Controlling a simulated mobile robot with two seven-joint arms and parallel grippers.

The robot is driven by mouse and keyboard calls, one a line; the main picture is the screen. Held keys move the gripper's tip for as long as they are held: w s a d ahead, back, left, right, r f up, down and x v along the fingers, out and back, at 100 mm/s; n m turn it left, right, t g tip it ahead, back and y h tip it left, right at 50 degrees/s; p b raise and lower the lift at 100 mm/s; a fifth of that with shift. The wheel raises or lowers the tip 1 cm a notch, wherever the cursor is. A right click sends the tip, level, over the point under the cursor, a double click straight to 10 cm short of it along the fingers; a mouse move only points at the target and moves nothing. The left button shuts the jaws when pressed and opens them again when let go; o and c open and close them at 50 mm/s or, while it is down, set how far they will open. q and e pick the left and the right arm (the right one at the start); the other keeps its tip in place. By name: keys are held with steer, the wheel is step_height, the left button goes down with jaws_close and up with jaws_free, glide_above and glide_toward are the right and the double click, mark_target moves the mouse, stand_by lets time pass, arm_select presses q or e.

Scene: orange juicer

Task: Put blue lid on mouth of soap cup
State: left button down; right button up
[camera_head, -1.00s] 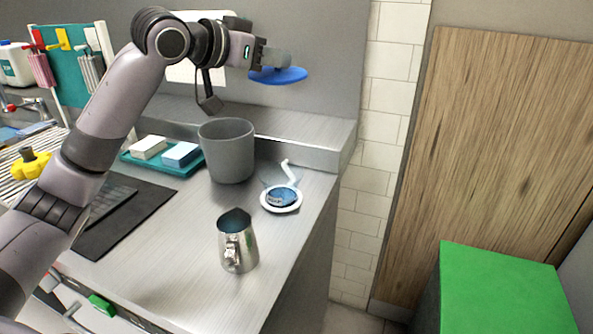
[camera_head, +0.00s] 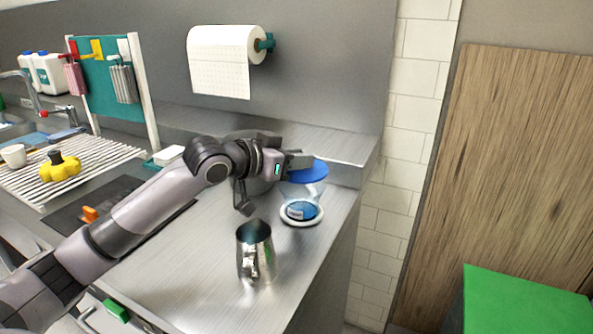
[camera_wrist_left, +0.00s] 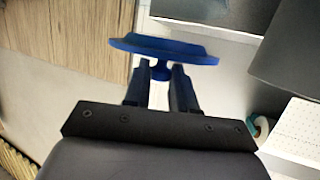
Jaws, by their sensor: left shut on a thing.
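The blue lid (camera_head: 310,173) is a flat disc, tilted in the head view. My left gripper (camera_head: 298,161) is shut on its knob. The wrist view also shows the lid (camera_wrist_left: 165,48), its knob between the fingers (camera_wrist_left: 160,82). The soap cup (camera_head: 301,209) is clear with blue soap low inside, on a round white base on the counter. The lid is over the cup's upper part, somewhat to the right. I cannot tell whether it touches the rim, which the lid and gripper partly hide. My right gripper is not in view.
The counter's right edge is close to the cup. A paper towel roll (camera_head: 222,60) hangs on the wall.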

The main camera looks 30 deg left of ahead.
mark_target(296, 173)
arm_select(q)
steer(key=shift+f, duration=1.35)
steer(key=shift+f, duration=0.5)
steer(key=c, duration=0.9)
jaws_free()
